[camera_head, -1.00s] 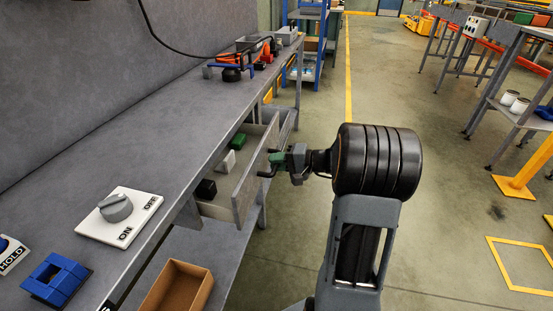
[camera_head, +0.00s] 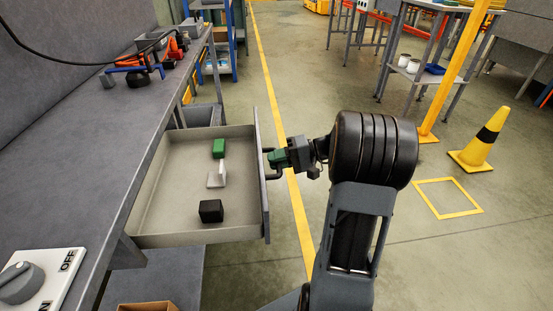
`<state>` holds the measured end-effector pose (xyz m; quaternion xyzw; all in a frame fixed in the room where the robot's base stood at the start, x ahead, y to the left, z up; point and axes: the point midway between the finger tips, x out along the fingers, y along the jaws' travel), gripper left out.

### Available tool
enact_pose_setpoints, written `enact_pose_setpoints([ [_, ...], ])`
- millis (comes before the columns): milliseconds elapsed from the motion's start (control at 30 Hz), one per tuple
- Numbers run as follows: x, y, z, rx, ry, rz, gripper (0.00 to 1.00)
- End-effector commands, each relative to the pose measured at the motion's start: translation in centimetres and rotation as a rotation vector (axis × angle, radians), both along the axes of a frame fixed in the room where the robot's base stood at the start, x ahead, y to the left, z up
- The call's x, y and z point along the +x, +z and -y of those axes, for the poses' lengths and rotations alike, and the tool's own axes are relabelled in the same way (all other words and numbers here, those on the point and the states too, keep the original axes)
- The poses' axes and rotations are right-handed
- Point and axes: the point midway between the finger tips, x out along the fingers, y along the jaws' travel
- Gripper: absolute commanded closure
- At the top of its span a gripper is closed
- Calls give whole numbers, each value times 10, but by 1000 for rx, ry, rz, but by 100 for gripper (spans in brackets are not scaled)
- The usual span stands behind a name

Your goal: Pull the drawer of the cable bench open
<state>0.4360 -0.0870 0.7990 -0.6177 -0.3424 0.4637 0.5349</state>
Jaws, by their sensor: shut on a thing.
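The drawer (camera_head: 160,200) of the grey cable bench (camera_head: 75,160) stands well out from under the bench top. Its inside shows a green block (camera_head: 218,148), a small white bracket-like piece (camera_head: 216,180) and a black block (camera_head: 210,211). The drawer's front panel (camera_head: 259,165) faces right, towards my arm. My gripper (camera_head: 279,159) is shut on the dark drawer handle (camera_head: 274,176) at the outside of that panel.
A second, grey drawer or bin (camera_head: 203,116) is beyond the open drawer. An ON/OFF switch plate (camera_head: 40,280) lies on the bench top, and a cardboard box (camera_head: 148,307) is below. Open floor, a yellow cone (camera_head: 480,140) and a metal rack (camera_head: 425,55) are to the right.

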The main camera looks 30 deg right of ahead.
Motion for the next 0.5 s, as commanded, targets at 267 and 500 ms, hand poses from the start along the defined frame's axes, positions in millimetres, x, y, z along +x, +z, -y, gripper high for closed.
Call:
enact_pose_setpoints([
  [267,-3,-2,-1,3,11,-7,100],
  [500,-2,-2,0,1,8,-6,72],
])
